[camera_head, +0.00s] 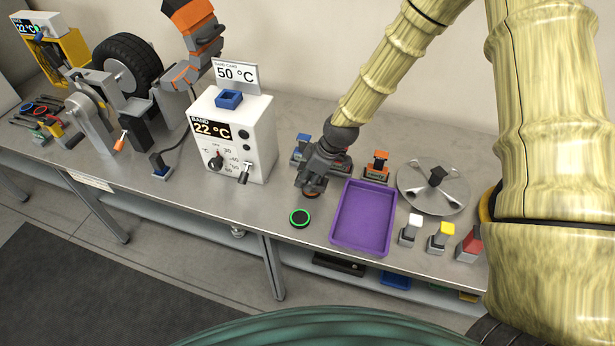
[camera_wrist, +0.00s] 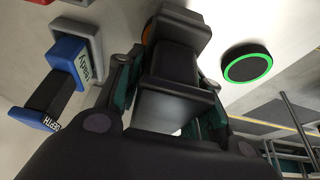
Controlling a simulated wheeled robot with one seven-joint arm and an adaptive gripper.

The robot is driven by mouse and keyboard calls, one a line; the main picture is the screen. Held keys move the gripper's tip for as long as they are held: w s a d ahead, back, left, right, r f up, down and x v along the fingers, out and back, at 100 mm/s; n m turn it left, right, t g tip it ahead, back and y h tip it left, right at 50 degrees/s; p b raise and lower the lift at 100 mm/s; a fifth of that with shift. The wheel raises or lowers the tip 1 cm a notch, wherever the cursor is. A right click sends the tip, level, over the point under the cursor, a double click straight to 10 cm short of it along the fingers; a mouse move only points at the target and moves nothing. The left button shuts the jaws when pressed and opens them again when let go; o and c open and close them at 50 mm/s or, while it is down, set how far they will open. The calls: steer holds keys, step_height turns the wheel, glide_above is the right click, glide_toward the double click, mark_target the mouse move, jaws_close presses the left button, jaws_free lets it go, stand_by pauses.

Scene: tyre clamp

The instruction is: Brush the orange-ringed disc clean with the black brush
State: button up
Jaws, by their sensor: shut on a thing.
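My gripper (camera_head: 315,180) is shut on the black brush (camera_wrist: 178,45), which points down at the bench left of the purple tray. In the wrist view the brush stands between my fingers, with its dark head at the far end. The orange-ringed disc (camera_head: 311,195) is mostly hidden under the brush and gripper; only a bit of its orange rim shows, and a sliver also shows in the wrist view (camera_wrist: 149,31). The brush head is over the disc; I cannot tell whether they touch. A green-ringed black disc (camera_head: 300,217) lies beside it, nearer the bench's front edge, also in the wrist view (camera_wrist: 247,67).
The purple tray (camera_head: 363,217) is empty, close right of my gripper. A blue-topped tool (camera_wrist: 62,75) stands in a grey holder close by. The white heater box (camera_head: 232,135) is to the left. An orange-topped tool (camera_head: 377,165) and a round metal plate (camera_head: 420,192) are to the right.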

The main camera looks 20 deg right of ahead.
steer(key=shift+f, duration=0.55)
stand_by(1.4)
steer(key=shift+d, duration=0.15)
steer(key=shift+s+d, duration=0.2)
steer(key=shift+d, duration=0.05)
steer(key=shift+s+d, duration=0.2)
steer(key=shift+d, duration=0.1)
steer(key=shift+a, duration=0.15)
steer(key=shift+w+a, duration=0.2)
steer(key=shift+a, duration=0.05)
steer(key=shift+w+a, duration=0.7)
steer(key=shift+a, duration=0.3)
steer(key=shift+s+d, duration=0.1)
steer(key=shift+s+d, duration=0.15)
steer(key=shift+d, duration=0.15)
